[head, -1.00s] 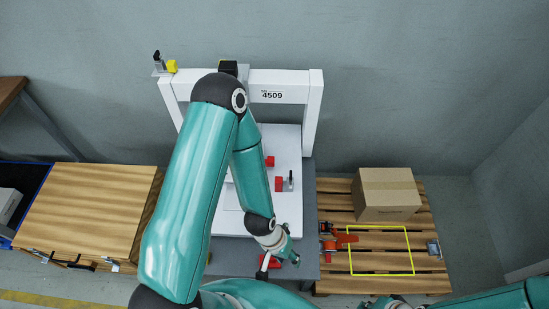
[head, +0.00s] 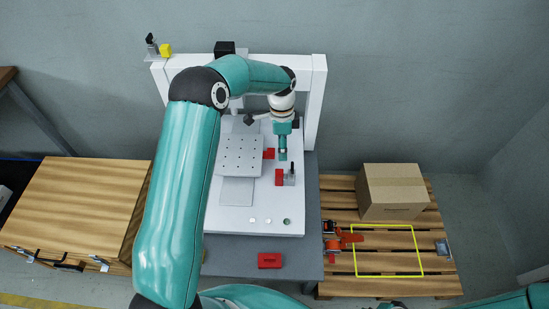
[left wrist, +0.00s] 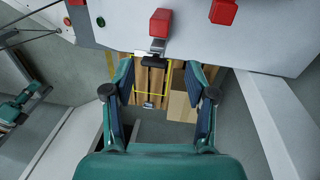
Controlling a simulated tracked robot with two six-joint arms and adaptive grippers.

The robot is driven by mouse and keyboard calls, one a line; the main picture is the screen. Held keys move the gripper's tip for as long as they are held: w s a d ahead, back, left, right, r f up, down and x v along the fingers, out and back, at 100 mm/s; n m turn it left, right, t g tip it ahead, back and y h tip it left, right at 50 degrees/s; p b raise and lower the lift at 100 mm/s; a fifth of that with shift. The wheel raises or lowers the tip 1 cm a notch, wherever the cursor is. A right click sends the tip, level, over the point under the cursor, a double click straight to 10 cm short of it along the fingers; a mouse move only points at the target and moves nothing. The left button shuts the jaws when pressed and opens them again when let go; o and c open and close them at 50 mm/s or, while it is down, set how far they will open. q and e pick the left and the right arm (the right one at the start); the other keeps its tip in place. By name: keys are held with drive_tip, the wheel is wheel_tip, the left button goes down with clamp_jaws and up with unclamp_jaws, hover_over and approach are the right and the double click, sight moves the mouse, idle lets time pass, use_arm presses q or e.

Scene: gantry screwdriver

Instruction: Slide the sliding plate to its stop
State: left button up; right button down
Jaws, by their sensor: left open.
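The grey perforated plate (head: 240,155), which I take for the sliding plate, lies on the white bed (head: 222,222) of the gantry machine. Two red blocks, one (head: 269,154) at its right edge and one (head: 279,178) by a small upright clamp (head: 291,175), are on the bed. My left gripper (head: 283,155) is above the bed, right of the plate. In the left wrist view its fingers (left wrist: 164,92) are spread and empty, with the clamp's black handle (left wrist: 153,62) near the gap. My right gripper is barely at the head view's bottom edge; its jaws cannot be made out.
The white gantry frame (head: 315,100) stands behind and around the bed. A loose red block (head: 269,260) lies on the grey table in front. Right is a pallet with a cardboard box (head: 393,190), an orange tool (head: 350,239) and a yellow outline; left is a wooden cabinet (head: 80,205).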

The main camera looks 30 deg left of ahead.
use_arm(q)
drive_tip(key=t+y+b, duration=0.1)
drive_tip(key=b, duration=0.2)
approach(271, 150)
wheel_tip(271, 150, down, 9)
drive_tip(key=shift+d+f+b, duration=0.15)
drive_tip(key=shift+f+b, duration=0.1)
drive_tip(key=shift+b, duration=0.2)
use_arm(e)
wheel_tip(271, 150, down, 5)
drive_tip(key=shift+f, duration=0.2)
use_arm(q)
clamp_jaws()
drive_tip(key=shift+r, duration=0.1)
